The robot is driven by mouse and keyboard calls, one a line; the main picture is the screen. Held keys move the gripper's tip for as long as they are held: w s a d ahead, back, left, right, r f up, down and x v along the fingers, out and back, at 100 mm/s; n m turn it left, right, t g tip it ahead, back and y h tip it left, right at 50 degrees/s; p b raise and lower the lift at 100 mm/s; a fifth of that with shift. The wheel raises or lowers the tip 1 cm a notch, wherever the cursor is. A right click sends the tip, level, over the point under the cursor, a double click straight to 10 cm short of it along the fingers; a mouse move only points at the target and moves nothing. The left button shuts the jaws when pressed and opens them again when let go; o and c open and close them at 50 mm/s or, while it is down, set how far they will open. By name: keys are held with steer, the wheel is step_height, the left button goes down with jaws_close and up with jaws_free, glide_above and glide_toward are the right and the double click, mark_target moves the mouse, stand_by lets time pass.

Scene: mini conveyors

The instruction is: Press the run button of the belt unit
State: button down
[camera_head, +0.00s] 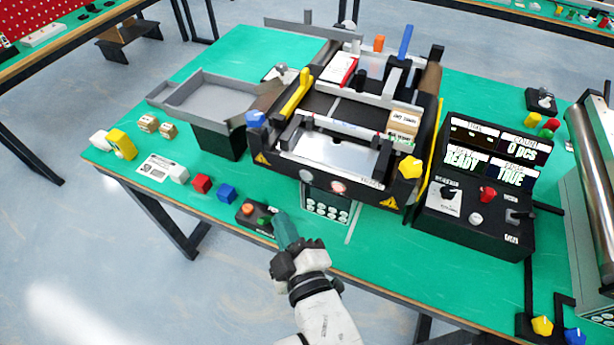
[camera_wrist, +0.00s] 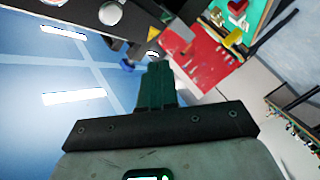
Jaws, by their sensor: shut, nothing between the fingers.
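The belt unit (camera_head: 335,150) is a black-framed machine in the middle of the green table in the head view. At its front left is a small dark button box (camera_head: 247,222) with an orange button (camera_head: 248,209) and a green button (camera_head: 264,221). No run label is readable on it. My gripper (camera_head: 280,214) is shut and empty, its teal fingertips just right of the green button. I cannot tell whether they touch it. The shut fingers also show in the wrist view (camera_wrist: 156,68); the green button is not distinguishable there.
A black console (camera_head: 475,220) with screens, a red button and levers stands at right.

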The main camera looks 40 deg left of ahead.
mark_target(306, 176)
steer(key=w+a+b, duration=0.2)
steer(key=w+b, duration=0.2)
steer(key=w, duration=0.3)
steer(key=shift+w, duration=0.3)
steer(key=shift+w, duration=0.1)
stand_by(1.7)
steer(key=shift+w+b, duration=0.3)
steer(key=shift+b, duration=0.25)
